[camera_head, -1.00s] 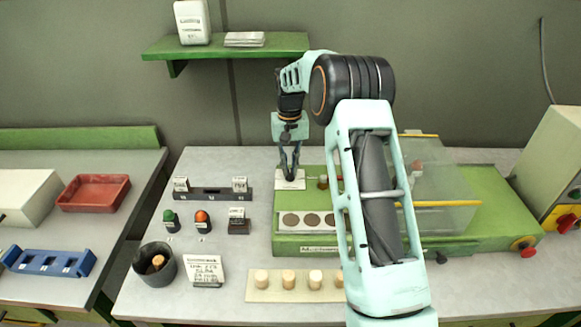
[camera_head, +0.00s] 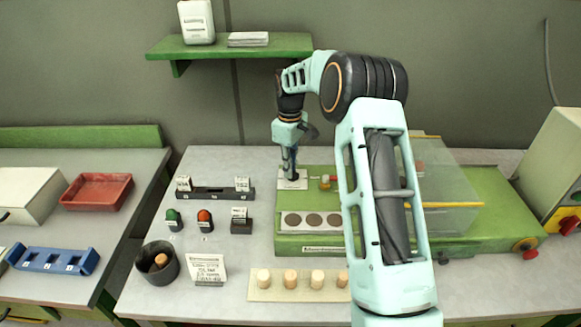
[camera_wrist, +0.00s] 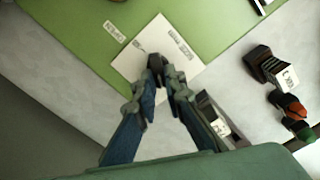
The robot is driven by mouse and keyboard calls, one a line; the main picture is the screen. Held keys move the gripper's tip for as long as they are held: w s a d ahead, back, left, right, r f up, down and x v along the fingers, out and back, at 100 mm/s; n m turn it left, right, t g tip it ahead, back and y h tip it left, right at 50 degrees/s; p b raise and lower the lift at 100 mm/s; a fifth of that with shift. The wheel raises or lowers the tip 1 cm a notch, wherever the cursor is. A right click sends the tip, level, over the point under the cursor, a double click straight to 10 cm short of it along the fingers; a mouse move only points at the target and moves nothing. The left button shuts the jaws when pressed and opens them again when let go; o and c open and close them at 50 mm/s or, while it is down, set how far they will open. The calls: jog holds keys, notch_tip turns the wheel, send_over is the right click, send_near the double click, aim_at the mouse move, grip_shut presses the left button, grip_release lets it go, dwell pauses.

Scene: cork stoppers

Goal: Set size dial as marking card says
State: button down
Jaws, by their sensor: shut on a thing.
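The size dial's white plate (camera_head: 300,184) lies at the back left corner of the green machine (camera_head: 322,242). In the wrist view the plate (camera_wrist: 183,44) carries small dark print, too blurred to read. My gripper (camera_head: 291,177) points down at the plate, and its fingertips (camera_wrist: 161,74) are shut on the dark dial knob (camera_wrist: 155,61). The fingers partly hide the knob, and its pointer cannot be made out. The marking card (camera_head: 207,267) stands at the front left of the bench, with handwritten lines too small to read surely.
A dark holder with labelled tags (camera_head: 215,194), a green stamp (camera_head: 174,220), an orange stamp (camera_head: 205,220) and a dark block (camera_head: 241,226) stand left of the machine. A dark cup (camera_head: 160,275) and a cork tray (camera_head: 262,295) are in front. A shelf (camera_head: 230,46) hangs behind.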

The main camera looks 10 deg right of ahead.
jog(key=n, duration=0.5)
jog(key=shift+s+a+r, duration=0.1)
jog(key=shift+n, duration=0.4)
jog(key=c, duration=2)
grip_release()
notch_tip(320, 180, up, 12)
